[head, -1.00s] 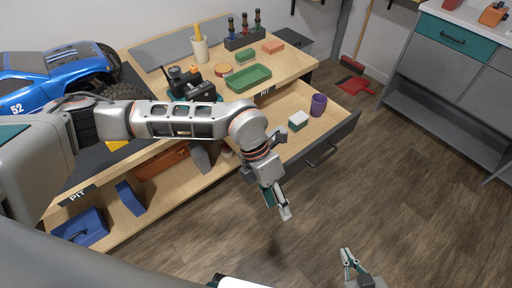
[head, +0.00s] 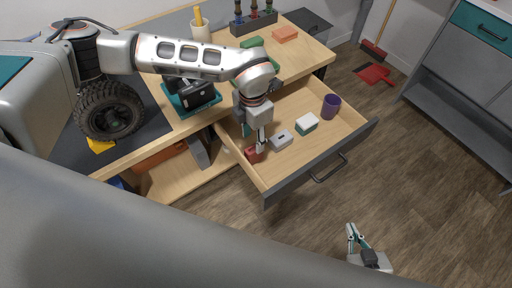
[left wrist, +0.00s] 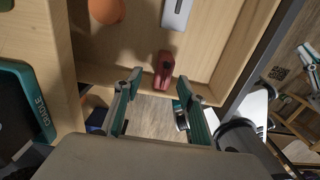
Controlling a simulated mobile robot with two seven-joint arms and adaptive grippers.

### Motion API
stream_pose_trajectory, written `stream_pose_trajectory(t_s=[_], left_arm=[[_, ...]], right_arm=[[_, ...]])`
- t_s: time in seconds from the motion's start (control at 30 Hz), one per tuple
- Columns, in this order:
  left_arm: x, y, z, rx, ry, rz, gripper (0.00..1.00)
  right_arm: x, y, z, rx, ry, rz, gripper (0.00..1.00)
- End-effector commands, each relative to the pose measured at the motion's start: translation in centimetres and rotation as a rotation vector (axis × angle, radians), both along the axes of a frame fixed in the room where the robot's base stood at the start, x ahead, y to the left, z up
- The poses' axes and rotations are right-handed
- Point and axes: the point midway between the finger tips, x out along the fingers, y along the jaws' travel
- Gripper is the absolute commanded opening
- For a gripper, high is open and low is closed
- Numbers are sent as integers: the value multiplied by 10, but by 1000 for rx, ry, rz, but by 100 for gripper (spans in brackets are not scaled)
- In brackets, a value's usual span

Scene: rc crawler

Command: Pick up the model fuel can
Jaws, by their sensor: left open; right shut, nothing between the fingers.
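The model fuel can is a small red object (head: 254,154) at the front left corner of the open drawer (head: 283,172). In the left wrist view the red can (left wrist: 164,72) lies near the drawer wall, ahead of and between my fingertips. My left gripper (head: 253,140) is over that corner, close to the can, with its fingers apart; it also shows in the left wrist view (left wrist: 159,80). The fingers partly cover the can in the head view, and I cannot tell whether they touch it. My right gripper (head: 357,234) is shut and empty over the floor.
The bench holds a teal tray (head: 203,106) and a large black wheel (head: 110,112).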

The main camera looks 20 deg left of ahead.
Motion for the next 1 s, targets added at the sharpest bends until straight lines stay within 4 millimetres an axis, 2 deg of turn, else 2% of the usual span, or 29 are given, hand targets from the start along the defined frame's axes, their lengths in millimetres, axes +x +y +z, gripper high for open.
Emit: stream_pose_trajectory(t_s=[0.13, 0.27, 0.53, 0.8, 0.93, 0.97, 1.0], left_arm=[[-1, -1, -16, 0, 3, 0, 40], [-3, -2, -25, 0, 3, -1, 40], [-6, -4, -63, 0, 3, 1, 40], [-5, -4, -66, -1, 1, 0, 40], [-5, -4, -66, -1, 1, 0, 6], [-5, -4, -66, -1, 1, 0, 0], [-5, -4, -66, -1, 1, 0, 0]], right_arm=[[-9, 0, -8, -3, 18, 2, 0], [-7, 0, -7, -4, 16, 2, 0], [-3, 0, -8, -6, 7, 3, 0], [0, -1, -5, -8, 1, 2, 0], [0, -1, -4, -7, 0, 2, 0], [0, -1, -4, -8, 0, 1, 0], [0, -1, -4, -8, 0, 1, 0]])
